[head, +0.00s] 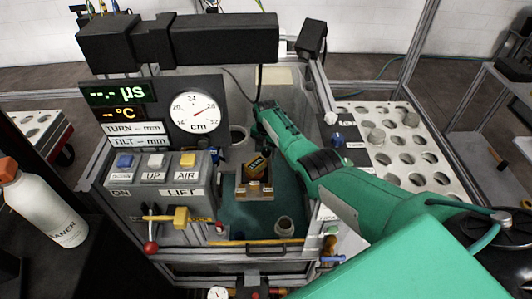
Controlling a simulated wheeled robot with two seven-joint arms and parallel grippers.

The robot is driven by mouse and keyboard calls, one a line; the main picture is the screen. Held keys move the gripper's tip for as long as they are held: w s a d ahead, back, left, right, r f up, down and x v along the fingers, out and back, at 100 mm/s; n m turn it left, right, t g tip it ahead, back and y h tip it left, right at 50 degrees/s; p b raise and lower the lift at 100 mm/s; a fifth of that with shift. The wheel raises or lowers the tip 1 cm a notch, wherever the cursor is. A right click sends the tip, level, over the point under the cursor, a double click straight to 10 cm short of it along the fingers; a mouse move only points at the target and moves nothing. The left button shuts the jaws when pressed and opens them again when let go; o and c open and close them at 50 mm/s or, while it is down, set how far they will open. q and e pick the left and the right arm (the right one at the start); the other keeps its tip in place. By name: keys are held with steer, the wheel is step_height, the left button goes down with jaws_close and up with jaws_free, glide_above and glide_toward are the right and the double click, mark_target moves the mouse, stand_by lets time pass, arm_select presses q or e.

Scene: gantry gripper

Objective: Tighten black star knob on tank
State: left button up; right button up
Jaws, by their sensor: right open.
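The tank (262,215) is a framed, clear-walled box with a teal floor in the middle of the head view. I cannot make out a black star knob on it; my right arm covers part of the tank's far and right side. My right arm comes in from the lower right and reaches over the tank. My right gripper (262,108) is at its far end, by the tank's back. It is open, but its fingers are small and what lies between them is hard to see. My left gripper is not in view.
A panel with a dial (195,112) and a button box (165,165) stand left of the tank. A black gantry beam (180,40) spans above. A plate with round holes (400,150) lies right. A small box (255,185) sits inside the tank. A white bottle (45,205) stands far left.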

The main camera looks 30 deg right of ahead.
steer(key=c, duration=1)
